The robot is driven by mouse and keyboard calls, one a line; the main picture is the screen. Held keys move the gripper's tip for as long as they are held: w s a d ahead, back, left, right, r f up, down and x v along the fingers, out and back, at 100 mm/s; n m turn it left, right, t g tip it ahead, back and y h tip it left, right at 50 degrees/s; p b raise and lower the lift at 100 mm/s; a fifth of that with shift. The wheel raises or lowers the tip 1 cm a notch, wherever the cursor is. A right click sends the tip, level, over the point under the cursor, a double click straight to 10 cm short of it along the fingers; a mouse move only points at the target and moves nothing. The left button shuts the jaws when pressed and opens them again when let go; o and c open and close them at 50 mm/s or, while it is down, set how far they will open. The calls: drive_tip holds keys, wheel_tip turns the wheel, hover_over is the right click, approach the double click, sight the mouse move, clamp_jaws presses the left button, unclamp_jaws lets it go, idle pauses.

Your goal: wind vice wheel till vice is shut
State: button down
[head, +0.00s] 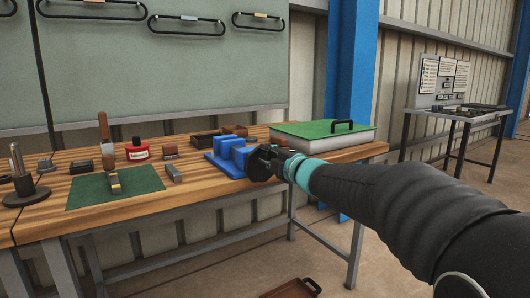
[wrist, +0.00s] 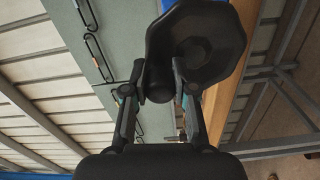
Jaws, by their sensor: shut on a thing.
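The blue vice (head: 218,162) sits at the front edge of the wooden bench. Its two upright blue jaws appear a little apart, but the width of the gap is hard to judge. The black vice wheel (head: 260,166) faces out from the bench front; in the wrist view it is a dark many-sided disc (wrist: 215,28) at top right. My gripper (head: 275,158) is at the wheel from the right. In the wrist view its two fingers (wrist: 158,82) are shut on the round dark wheel handle (wrist: 158,85). My gripper partly hides the wheel in the head view.
A green-topped box (head: 310,132) with a black handle stands right of the vice. A brown tray (head: 292,289) is on the floor below. A second table (head: 450,118) stands far right.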

drive_tip(key=m, duration=0.1)
drive_tip(key=d+m, duration=0.1)
drive_tip(key=m, duration=0.1)
drive_tip(key=shift+w+m, duration=0.3)
drive_tip(key=shift+w, duration=0.1)
drive_tip(key=shift+w+d+f+m, duration=0.15)
drive_tip(key=shift+d+m, duration=0.1)
drive_tip(key=shift+m, duration=0.55)
drive_tip(key=shift+w+d+m, duration=0.1)
drive_tip(key=shift+d+m, duration=0.15)
drive_tip(key=shift+m, duration=0.55)
drive_tip(key=c, duration=0.9)
unclamp_jaws()
drive_tip(key=v, duration=1.2)
